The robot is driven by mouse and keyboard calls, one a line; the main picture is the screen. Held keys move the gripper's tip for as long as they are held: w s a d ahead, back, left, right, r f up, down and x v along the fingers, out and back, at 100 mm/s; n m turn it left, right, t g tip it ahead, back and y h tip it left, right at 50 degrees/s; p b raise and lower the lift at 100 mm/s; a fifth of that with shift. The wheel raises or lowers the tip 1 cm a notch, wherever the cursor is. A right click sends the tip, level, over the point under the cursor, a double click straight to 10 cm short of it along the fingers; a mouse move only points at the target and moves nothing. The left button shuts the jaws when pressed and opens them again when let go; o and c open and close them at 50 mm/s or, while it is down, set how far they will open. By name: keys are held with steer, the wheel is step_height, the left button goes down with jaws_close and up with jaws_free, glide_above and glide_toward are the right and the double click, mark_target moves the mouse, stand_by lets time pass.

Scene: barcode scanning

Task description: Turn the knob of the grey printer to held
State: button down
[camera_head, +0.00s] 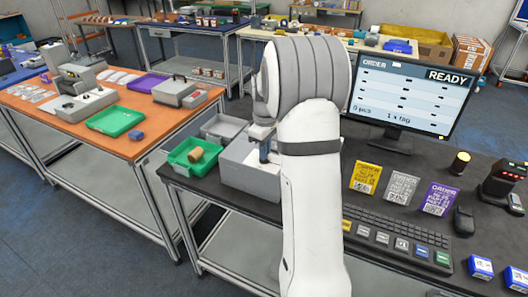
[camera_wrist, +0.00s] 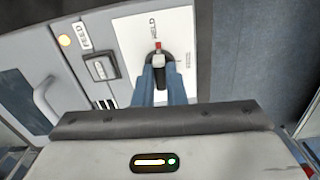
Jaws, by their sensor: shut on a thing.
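The grey printer (camera_head: 238,170) stands on the dark table, partly hidden behind my arm in the head view. Its front panel fills much of the wrist view, with a white plate (camera_wrist: 126,42). The black knob (camera_wrist: 158,60) on this plate has a red mark at its upper end, pointing toward the printed word HELD (camera_wrist: 153,27). My gripper (camera_wrist: 160,78) is shut on the knob, with its blue fingers on either side. In the head view my gripper (camera_head: 264,147) is at the printer, and the knob is hidden.
A FEED switch (camera_wrist: 101,68) sits beside the plate. A green tray (camera_head: 193,157) holding a brown roll is left of the printer. The monitor (camera_head: 412,95), keyboard (camera_head: 390,240) and order cards (camera_head: 400,188) are to the right.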

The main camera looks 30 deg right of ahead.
steer(key=shift+w+r+n, duration=0.1)
steer(key=shift+n, duration=0.4)
steer(key=c, duration=1.5)
jaws_free()
steer(key=shift+r+b, duration=0.55)
steer(key=shift+r, duration=3.3)
steer(key=shift+a, duration=0.1)
steer(key=s+a+r+m+t, duration=0.2)
steer(key=s+a+r+m, duration=0.15)
steer(key=s+a, duration=0.85)
steer(key=s+a+f+m, duration=0.1)
steer(key=s, duration=0.4)
steer(key=s+a+f+m, duration=0.2)
steer(key=s, duration=0.2)
steer(key=s+a+f+m+t, duration=0.1)
steer(key=s, duration=0.4)
steer(key=shift+s+a+f, duration=0.2)
steer(key=shift+s, duration=0.15)
